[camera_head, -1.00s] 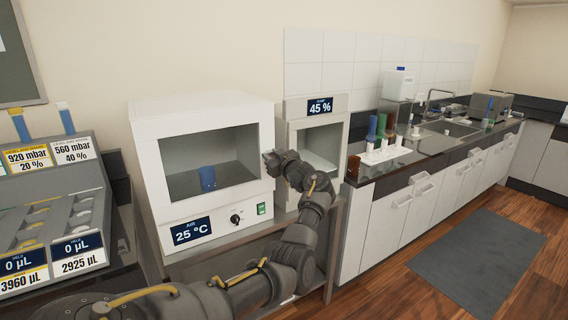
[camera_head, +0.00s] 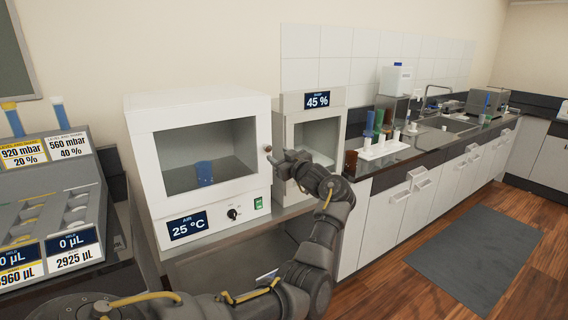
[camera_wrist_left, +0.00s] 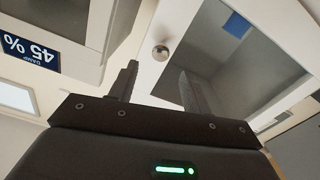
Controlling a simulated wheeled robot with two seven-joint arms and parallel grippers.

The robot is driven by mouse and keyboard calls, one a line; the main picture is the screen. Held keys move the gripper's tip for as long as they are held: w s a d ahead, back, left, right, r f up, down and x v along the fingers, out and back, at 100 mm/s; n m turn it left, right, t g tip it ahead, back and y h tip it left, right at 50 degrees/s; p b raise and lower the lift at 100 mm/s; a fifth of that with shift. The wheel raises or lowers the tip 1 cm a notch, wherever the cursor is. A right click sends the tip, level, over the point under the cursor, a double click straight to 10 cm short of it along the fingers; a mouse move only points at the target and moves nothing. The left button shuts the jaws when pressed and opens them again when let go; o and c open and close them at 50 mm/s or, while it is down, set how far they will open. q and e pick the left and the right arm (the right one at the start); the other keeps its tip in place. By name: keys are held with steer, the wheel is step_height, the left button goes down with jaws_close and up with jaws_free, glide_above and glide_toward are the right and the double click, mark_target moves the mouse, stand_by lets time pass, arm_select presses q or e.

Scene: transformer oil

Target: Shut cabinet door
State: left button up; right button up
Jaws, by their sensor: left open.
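The white cabinet (camera_head: 197,103) stands left of centre, with a large dark window in its front door (camera_head: 262,125). The door looks flush with the cabinet front. Its small round knob (camera_head: 267,148) is at the door's right edge; in the left wrist view the knob (camera_wrist_left: 160,53) shows just beyond and between my fingertips. My left gripper (camera_head: 274,160) is open and empty, in front of the door's right edge, and appears apart from the knob. A blue container (camera_head: 204,173) shows through the window. My right gripper is out of view.
A second, smaller cabinet (camera_head: 312,99) reading 45 % stands right beside it, close to my left wrist. A counter with a white rack (camera_head: 384,149) and sink runs right. A dispenser console (camera_head: 50,200) stands at left. A grey mat (camera_head: 475,245) lies on open floor.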

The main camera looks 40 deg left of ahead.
arm_select(q)
steer(key=shift+v, duration=1.4)
